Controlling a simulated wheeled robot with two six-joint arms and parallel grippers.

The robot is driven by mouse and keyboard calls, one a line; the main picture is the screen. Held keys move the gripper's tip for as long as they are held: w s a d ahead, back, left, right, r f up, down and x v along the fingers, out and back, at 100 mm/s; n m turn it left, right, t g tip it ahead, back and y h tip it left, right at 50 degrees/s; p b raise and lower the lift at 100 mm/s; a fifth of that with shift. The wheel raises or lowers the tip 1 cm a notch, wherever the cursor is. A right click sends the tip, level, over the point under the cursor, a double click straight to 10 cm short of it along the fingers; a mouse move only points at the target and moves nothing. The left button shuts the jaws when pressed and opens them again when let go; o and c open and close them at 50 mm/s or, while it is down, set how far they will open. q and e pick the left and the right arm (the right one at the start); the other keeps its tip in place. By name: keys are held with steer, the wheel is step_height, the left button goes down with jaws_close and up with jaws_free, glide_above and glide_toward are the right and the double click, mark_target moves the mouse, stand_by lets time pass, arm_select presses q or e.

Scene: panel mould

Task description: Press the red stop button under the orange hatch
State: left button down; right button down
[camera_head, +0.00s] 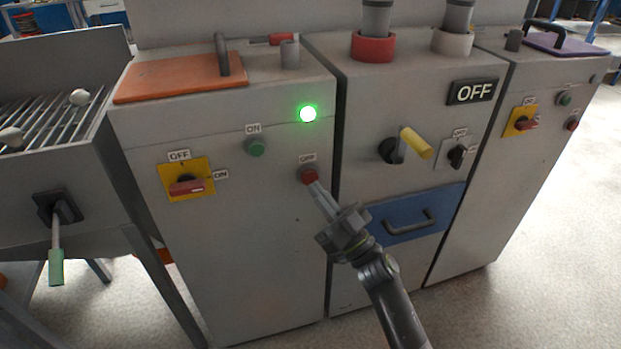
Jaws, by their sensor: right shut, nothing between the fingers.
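The orange hatch (180,78) lies closed on top of the left grey cabinet (262,230), with a dark upright handle. On the front of that cabinet, below the hatch, is the red stop button (309,176) under an OFF label. A green button (255,147) under an ON label is up and left of it. A round lamp (308,114) above glows green. My right gripper (319,190) is shut and empty, its fingertips at the lower edge of the red button. I cannot tell whether they touch it. My left gripper is not in view.
A rotary switch (187,186) on a yellow plate sits left of the buttons. The middle cabinet has a yellow-handled lever (415,142), an OFF sign (472,91) and a blue drawer (418,214). The right cabinet has a purple hatch (566,43) and its own buttons.

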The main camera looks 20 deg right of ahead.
steer(key=shift+w, duration=0.15)
steer(key=shift+w, duration=0.25)
steer(key=shift+w, duration=0.45)
stand_by(0.6)
steer(key=shift+r, duration=0.1)
steer(key=shift+s+p, duration=0.85)
steer(key=shift+s, duration=0.05)
